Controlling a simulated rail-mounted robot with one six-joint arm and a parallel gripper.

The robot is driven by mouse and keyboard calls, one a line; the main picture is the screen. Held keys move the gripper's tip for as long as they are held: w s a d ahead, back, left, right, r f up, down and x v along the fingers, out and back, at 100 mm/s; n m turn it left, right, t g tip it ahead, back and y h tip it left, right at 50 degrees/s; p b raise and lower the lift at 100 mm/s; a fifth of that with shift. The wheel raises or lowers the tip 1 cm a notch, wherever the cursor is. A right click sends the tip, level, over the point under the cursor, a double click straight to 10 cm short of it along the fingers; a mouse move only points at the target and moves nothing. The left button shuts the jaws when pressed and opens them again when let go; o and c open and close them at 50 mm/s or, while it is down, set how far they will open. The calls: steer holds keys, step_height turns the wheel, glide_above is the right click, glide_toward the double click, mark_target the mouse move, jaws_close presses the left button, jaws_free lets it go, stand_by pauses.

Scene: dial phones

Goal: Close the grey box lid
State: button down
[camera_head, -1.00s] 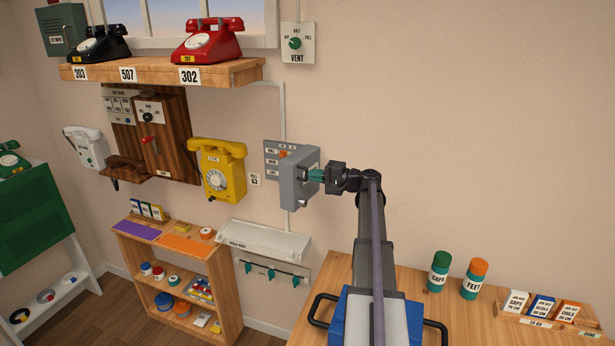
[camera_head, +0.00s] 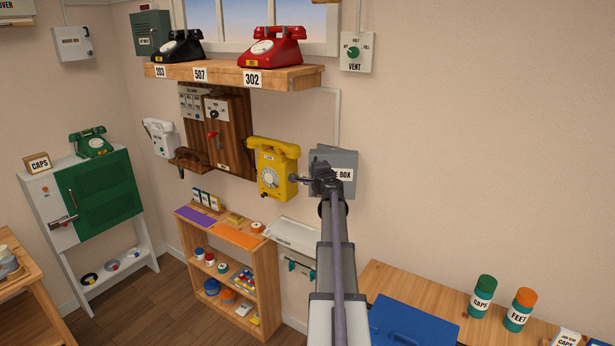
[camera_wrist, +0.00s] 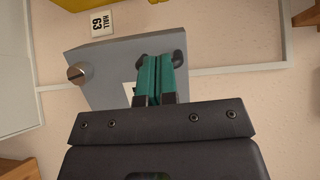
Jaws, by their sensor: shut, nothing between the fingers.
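The grey box (camera_head: 345,161) hangs on the wall right of the yellow phone. Its lid faces outward, with a label ending in "BOX" partly hidden by my arm. The lid looks shut over the panel, though my arm hides much of its edge. In the wrist view the lid's grey face (camera_wrist: 105,62) fills the middle, with a round knob (camera_wrist: 76,73) at its left. My gripper (camera_head: 294,179) is in front of the box's left side, fingers pointing left. Its teal fingers (camera_wrist: 160,72) are shut and empty, over the lid's face; contact cannot be told.
The yellow phone (camera_head: 275,168) hangs close to the left of my gripper. A white shelf (camera_head: 293,236) with hooks is below. The wall to the right is clear.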

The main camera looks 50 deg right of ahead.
steer(key=x, duration=0.9)
steer(key=shift+a+r, duration=0.15)
steer(key=shift+r, duration=0.2)
steer(key=shift+w+r, duration=0.1)
